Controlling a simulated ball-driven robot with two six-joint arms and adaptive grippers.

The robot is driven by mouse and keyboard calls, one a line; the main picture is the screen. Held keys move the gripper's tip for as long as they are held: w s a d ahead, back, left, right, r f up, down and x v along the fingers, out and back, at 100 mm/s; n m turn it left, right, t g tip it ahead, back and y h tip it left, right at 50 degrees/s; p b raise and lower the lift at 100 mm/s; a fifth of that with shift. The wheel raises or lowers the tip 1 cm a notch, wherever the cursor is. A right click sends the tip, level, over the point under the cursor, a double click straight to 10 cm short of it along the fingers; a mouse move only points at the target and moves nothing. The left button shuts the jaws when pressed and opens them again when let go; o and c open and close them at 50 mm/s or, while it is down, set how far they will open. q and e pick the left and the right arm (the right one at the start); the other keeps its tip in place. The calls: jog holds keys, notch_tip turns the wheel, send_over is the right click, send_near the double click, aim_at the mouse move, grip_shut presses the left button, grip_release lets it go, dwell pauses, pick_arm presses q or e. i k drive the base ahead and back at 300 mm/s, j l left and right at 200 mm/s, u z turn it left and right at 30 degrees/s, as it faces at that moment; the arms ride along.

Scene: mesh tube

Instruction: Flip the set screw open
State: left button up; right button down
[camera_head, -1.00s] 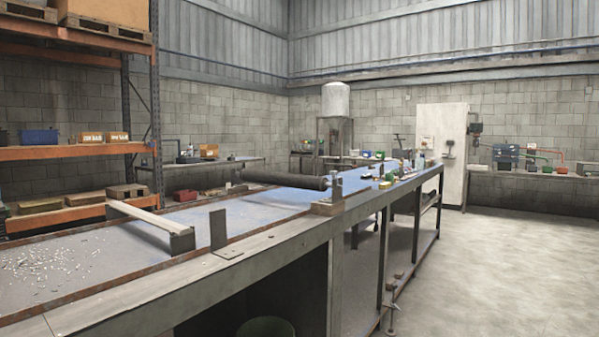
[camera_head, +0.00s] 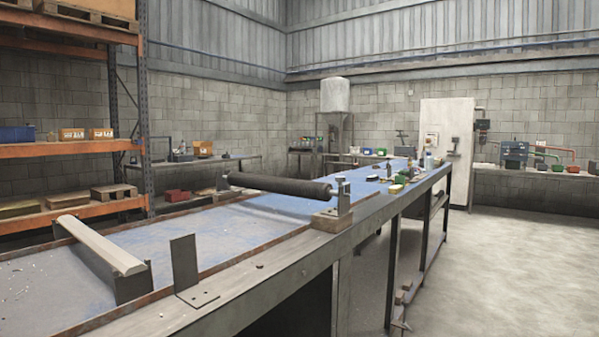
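A dark mesh tube or roller (camera_head: 278,185) lies across the long workbench. Its right end rests at a metal bracket (camera_head: 344,198) on a wooden block (camera_head: 331,219) at the bench edge. A small shiny fitting (camera_head: 340,180) shows at that end by the bracket. I cannot make out which part is the set screw, or whether it is open; it is too small at this distance. Neither of my grippers is in view.
The long bench (camera_head: 225,273) runs away to the right. An upright angle plate (camera_head: 185,263) and a pale bar on dark supports (camera_head: 100,246) stand on its near part. Small bottles and boxes (camera_head: 396,189) sit farther along. Open concrete floor (camera_head: 520,270) lies to the right.

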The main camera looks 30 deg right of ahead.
aim_at(339, 180)
jog(key=i+l, duration=0.3)
jog(key=i+l+u, duration=0.1)
jog(key=i+l, duration=0.2)
jog(key=l, duration=0.15)
jog(key=i+l, duration=0.25)
jog(key=l, duration=0.15)
jog(key=i+l+u, duration=0.1)
jog(key=i+l, duration=0.2)
jog(key=l, duration=0.1)
